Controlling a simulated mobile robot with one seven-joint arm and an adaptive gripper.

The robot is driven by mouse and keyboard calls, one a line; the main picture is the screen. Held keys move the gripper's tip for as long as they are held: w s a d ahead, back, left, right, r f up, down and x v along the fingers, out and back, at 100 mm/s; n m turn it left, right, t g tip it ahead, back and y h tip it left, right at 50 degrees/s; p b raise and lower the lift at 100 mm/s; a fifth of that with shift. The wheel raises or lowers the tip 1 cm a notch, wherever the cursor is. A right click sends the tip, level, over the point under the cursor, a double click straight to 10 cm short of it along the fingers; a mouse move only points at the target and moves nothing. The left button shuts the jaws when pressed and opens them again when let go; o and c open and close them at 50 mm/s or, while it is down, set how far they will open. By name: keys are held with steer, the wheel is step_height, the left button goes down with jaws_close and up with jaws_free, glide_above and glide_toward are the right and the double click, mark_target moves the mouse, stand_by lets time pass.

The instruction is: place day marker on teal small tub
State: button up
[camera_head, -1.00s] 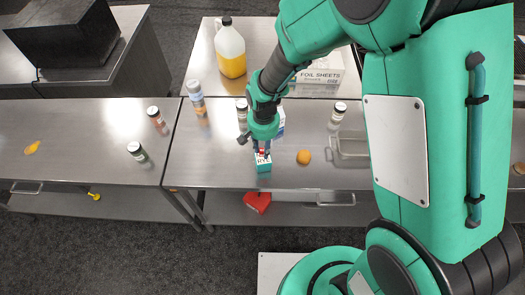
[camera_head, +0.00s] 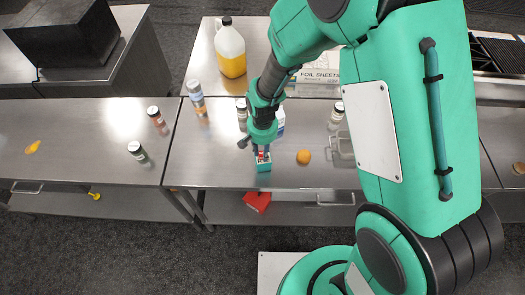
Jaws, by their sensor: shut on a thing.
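The teal small tub (camera_head: 264,168) stands near the front edge of the middle steel table. My gripper (camera_head: 262,154) points down right above the tub and is shut on the day marker, of which only a little red and white (camera_head: 262,158) shows between the fingers. The marker is at or just over the tub's top; I cannot tell whether it touches. The fingers hide most of the marker and the back of the tub.
An orange (camera_head: 304,157) lies right of the tub, with a metal pan (camera_head: 343,150) beyond it. A blue-and-white carton (camera_head: 281,119) and shaker jars (camera_head: 241,108) stand behind. A red item (camera_head: 257,201) lies on the shelf below. The table left of the tub is clear.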

steer(key=shift+f, duration=0.1)
steer(key=o, duration=0.9)
steer(key=shift+o, duration=0.2)
step_height(320, 180, up, 12)
stand_by(0.4)
stand_by(0.5)
steer(key=shift+r, duration=0.2)
